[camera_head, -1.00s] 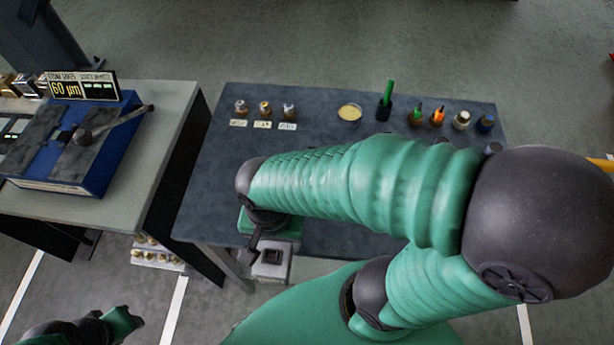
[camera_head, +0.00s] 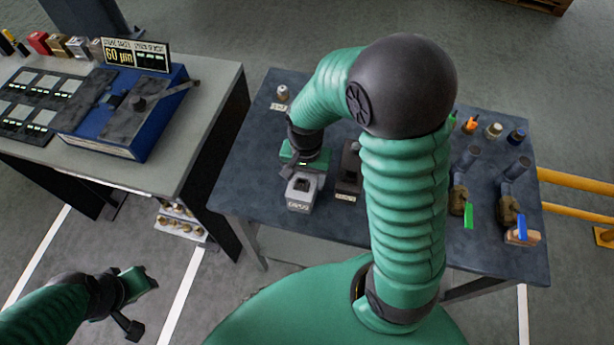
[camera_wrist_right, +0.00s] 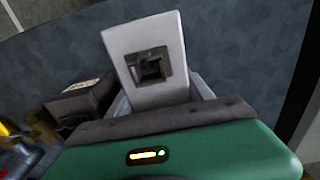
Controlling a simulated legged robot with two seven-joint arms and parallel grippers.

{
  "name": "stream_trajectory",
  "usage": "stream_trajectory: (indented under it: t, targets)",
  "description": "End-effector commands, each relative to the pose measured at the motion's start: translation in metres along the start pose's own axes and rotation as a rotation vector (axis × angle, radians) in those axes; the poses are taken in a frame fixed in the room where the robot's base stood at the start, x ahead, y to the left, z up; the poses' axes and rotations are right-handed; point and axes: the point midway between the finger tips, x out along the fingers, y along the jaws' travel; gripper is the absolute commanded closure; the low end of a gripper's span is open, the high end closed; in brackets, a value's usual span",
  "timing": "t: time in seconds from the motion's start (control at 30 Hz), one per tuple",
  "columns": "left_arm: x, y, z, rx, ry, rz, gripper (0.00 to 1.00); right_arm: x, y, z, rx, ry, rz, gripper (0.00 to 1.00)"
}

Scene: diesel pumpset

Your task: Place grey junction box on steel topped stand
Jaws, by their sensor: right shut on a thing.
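The grey junction box (camera_head: 301,191) is a small light grey block with a dark square opening and a label on its front. My right gripper (camera_head: 304,165) is shut on it, over the front left part of the dark table. I cannot tell whether the box touches the table. In the right wrist view the box (camera_wrist_right: 150,50) sticks out past the dark finger edge of the green gripper (camera_wrist_right: 155,122). The stand with the light grey top (camera_head: 205,125) is at the left. My left gripper (camera_head: 135,295) is at the lower left, away from everything; its jaw opening is unclear.
A blue instrument (camera_head: 130,115) and a display sign (camera_head: 137,55) take up much of the stand; its right strip is bare. A dark box (camera_head: 349,168) stands close right of the held box. The dark table (camera_head: 255,190) carries valves and bottles.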

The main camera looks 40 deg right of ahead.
Motion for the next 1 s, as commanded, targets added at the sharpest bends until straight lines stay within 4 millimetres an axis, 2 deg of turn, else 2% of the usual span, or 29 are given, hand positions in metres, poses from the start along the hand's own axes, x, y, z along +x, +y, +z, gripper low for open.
stream_trajectory:
  t: [0.2, 0.23, 0.37, 0.67, 0.77, 0.87, 1.0]
  targets:
    - [0.002, 0.000, 0.000, 0.000, 0.000, 0.000, 0.64, 0.005, 0.004, -0.004, 0.004, -0.004, -0.002, 0.98]
    - [0.001, 0.000, 0.000, 0.000, 0.000, 0.000, 0.64, 0.005, 0.004, -0.004, 0.004, -0.005, -0.002, 0.38]
    - [0.001, 0.000, 0.000, 0.001, 0.000, 0.000, 0.64, 0.004, 0.003, -0.003, 0.003, -0.004, -0.002, 0.21]
    - [0.001, 0.000, 0.000, 0.001, 0.000, 0.000, 0.64, 0.002, 0.001, -0.001, 0.001, -0.001, 0.000, 0.18]
    - [-0.002, 0.000, -0.001, 0.000, 0.000, 0.000, 0.64, -0.006, 0.001, -0.002, 0.001, 0.001, -0.002, 0.18]
    - [-0.005, 0.000, -0.001, 0.000, 0.000, 0.000, 0.64, -0.025, 0.001, -0.003, 0.002, 0.002, -0.005, 0.18]
    - [-0.011, 0.000, -0.003, 0.000, 0.000, 0.000, 0.64, -0.063, 0.001, -0.004, 0.002, 0.002, -0.006, 0.18]
